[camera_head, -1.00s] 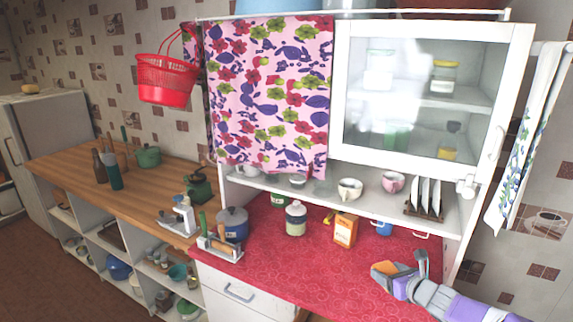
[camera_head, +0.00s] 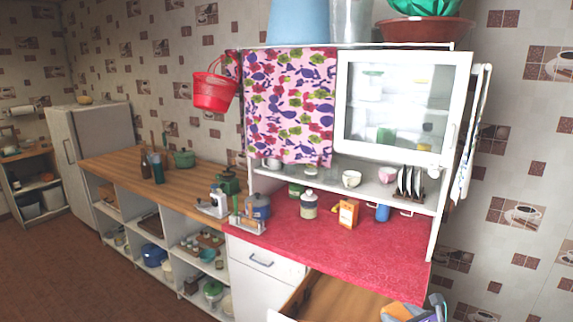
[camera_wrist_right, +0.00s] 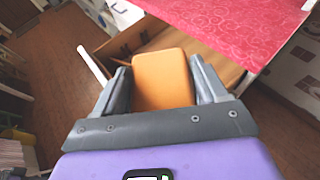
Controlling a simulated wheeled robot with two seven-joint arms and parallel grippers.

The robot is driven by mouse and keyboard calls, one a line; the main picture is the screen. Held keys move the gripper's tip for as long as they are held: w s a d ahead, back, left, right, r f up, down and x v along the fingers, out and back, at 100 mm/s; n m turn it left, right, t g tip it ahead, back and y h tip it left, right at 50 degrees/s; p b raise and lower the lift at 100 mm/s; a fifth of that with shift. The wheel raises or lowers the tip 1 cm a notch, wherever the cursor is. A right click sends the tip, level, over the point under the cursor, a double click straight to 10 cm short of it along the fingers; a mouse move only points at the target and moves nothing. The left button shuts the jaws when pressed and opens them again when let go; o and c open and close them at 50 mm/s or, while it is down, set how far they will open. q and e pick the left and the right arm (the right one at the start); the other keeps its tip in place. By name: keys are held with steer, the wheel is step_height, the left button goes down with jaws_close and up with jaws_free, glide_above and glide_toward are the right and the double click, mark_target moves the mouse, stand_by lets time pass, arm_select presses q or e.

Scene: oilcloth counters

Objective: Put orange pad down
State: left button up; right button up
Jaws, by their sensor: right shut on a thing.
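The orange pad (camera_wrist_right: 162,80) is between the two fingers of my right gripper (camera_wrist_right: 162,88) in the right wrist view, and the fingers are shut on it. In the head view the pad (camera_head: 402,311) shows at the bottom edge, with my right gripper (camera_head: 420,312) partly cut off by the frame. The pad is in front of the red-topped counter (camera_head: 340,246), by an open drawer (camera_head: 345,300) below the counter top. Whether the pad touches the drawer cannot be told. My left gripper is not in view.
An orange box (camera_head: 347,214), a white jar (camera_head: 308,206) and a blue pot (camera_head: 258,206) stand at the back of the red counter. A plate rack (camera_head: 409,185) is on the shelf above. The front right of the counter top is clear.

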steer(key=a+f, duration=0.1)
steer(key=s+a+f+n+y, duration=0.1)
steer(key=shift+f+g, duration=0.3)
steer(key=shift+f, duration=0.05)
steer(key=s+a+f+n+g+y, duration=0.4)
steer(key=s+a+f+n+y, duration=0.1)
steer(key=s+a+f, duration=0.4)
steer(key=s+a, duration=0.2)
steer(key=shift+s+n, duration=0.3)
steer(key=shift+s, duration=0.05)
